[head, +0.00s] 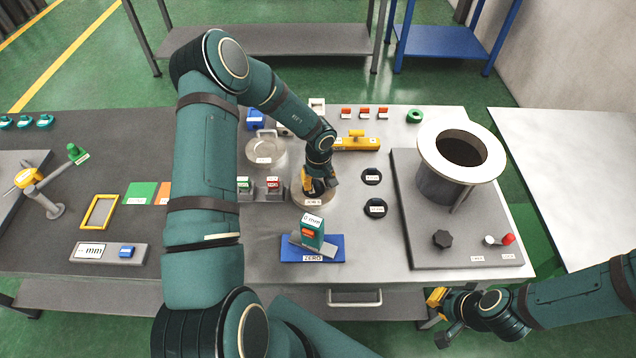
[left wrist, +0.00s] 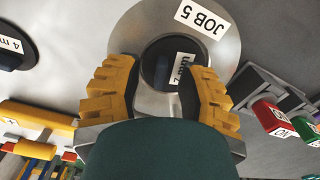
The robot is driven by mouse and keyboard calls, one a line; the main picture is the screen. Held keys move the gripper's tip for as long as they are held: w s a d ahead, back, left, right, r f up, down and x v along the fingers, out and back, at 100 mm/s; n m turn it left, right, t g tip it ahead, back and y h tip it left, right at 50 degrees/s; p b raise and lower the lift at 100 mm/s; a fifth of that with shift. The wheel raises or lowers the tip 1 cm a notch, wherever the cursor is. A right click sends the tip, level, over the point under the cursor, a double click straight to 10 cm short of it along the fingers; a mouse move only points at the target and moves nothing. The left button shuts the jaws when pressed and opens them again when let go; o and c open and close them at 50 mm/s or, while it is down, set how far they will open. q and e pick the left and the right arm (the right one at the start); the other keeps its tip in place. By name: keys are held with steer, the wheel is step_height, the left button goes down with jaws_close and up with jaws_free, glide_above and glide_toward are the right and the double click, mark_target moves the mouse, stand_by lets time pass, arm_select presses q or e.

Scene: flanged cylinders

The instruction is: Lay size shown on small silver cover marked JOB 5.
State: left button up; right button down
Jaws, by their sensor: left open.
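The small silver cover marked JOB 5 (head: 299,199) lies on the grey table, and it also shows in the left wrist view (left wrist: 222,58). A black disc (left wrist: 153,60) with a dark blue knob and an mm label lies on it; its number is hard to read. My left gripper (head: 315,186) is above the cover, and in the left wrist view its open fingers (left wrist: 158,90) stand either side of the disc. Two other black discs (head: 371,176) (head: 376,207) lie to the right; one reads 4 mm. My right gripper (head: 441,315) is low at the front right, its fingers unclear.
A green gauge (head: 312,233) labelled 0 mm stands on the blue ZERO block (head: 326,249). A grey plate at left carries an mm sign (head: 89,250) and a blue block. A flanged cylinder (head: 458,165) stands at right.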

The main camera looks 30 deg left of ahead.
arm_select(q)
step_height(320, 180, up, 11)
steer(key=shift+r, duration=0.15)
stand_by(0.7)
